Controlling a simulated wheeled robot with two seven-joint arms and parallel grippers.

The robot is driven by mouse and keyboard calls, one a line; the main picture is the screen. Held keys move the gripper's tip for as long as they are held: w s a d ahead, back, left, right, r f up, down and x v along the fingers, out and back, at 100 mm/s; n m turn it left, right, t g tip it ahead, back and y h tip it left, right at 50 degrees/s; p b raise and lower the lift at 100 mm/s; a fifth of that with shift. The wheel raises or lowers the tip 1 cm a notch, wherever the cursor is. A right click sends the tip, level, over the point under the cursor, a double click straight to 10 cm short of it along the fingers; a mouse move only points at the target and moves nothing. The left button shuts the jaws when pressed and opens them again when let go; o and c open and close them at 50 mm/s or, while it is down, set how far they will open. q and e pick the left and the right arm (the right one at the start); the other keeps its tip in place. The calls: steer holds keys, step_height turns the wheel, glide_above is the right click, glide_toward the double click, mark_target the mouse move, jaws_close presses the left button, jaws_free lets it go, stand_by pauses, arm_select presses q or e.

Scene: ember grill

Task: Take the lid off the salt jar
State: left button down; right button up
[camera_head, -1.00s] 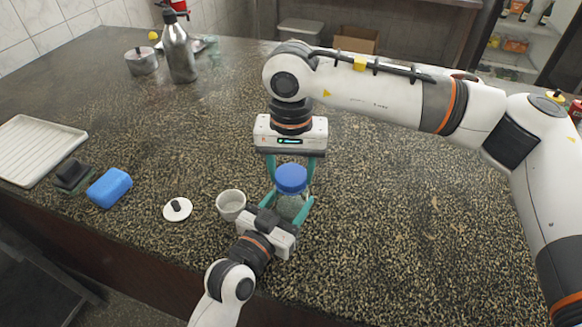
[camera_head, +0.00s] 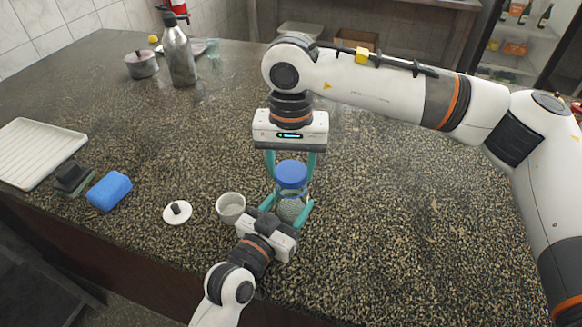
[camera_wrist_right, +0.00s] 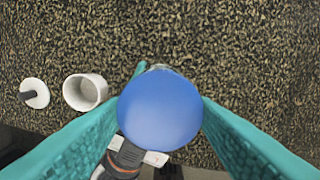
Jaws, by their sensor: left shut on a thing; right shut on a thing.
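The salt jar (camera_head: 291,210) is a clear glass jar standing near the front edge of the counter. Its blue lid (camera_head: 291,173) fills the middle of the right wrist view (camera_wrist_right: 160,108). My right gripper (camera_head: 291,184) comes from above, with its teal fingers shut on the lid's sides. My left gripper (camera_head: 289,205) comes from the front and is shut around the jar's body. The lid sits directly above the jar, with clear glass showing below it. I cannot tell whether the lid is clear of the rim. The right wrist view hides most of the jar under the lid.
A pale cup (camera_head: 231,207) stands close left of the jar, and a white lid with a dark knob (camera_head: 177,213) lies beyond it. Farther left are a blue sponge (camera_head: 110,190) and a white tray (camera_head: 38,150). The counter right of the jar is clear.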

mark_target(291, 172)
steer(key=shift+r, duration=0.3)
steer(key=shift+r, duration=2)
arm_select(q)
steer(key=shift+c, duration=1.9)
jaws_free()
